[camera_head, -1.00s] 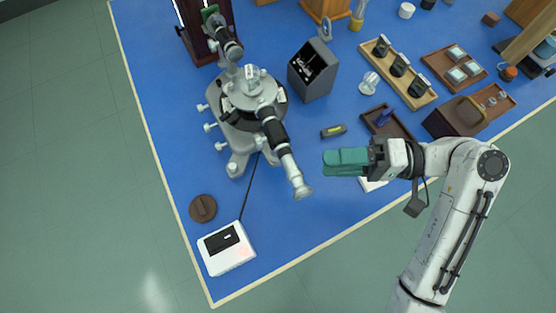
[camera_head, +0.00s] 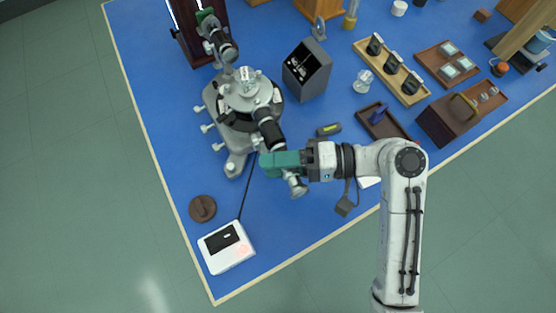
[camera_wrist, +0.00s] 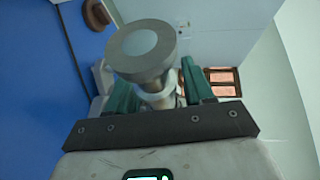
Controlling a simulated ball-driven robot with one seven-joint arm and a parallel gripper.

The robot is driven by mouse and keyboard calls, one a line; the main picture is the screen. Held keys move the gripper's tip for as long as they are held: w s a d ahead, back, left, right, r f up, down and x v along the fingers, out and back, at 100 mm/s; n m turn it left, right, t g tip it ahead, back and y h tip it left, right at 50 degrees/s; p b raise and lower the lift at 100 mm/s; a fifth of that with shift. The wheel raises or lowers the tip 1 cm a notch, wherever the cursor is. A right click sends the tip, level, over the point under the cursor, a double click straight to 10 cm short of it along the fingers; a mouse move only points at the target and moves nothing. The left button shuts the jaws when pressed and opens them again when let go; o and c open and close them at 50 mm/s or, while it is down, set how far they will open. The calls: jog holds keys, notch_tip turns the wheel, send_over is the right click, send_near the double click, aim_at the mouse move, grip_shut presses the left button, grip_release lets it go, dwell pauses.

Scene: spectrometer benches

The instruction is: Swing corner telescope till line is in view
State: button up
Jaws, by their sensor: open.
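The spectrometer (camera_head: 246,102) stands at the table's corner, with a round table and prism on top. Its telescope (camera_head: 269,130) points toward the front, its eyepiece end (camera_head: 296,187) showing just below my gripper. My gripper (camera_head: 280,160) lies across the telescope tube in the head view. In the wrist view the eyepiece (camera_wrist: 141,50) is large and close, and its tube runs down between the two green fingers (camera_wrist: 160,95). The fingers are apart, one on each side of the tube. Whether they touch it I cannot tell.
A white box with a dark screen (camera_head: 226,246) sits at the front left, a cable running toward the spectrometer. A brown disc (camera_head: 202,208) lies near it. A grey slanted box (camera_head: 307,70) and a tray of black-topped items (camera_head: 392,72) stand to the right.

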jog(key=shift+c, duration=0.2)
grip_shut()
jog(key=shift+w, duration=0.1)
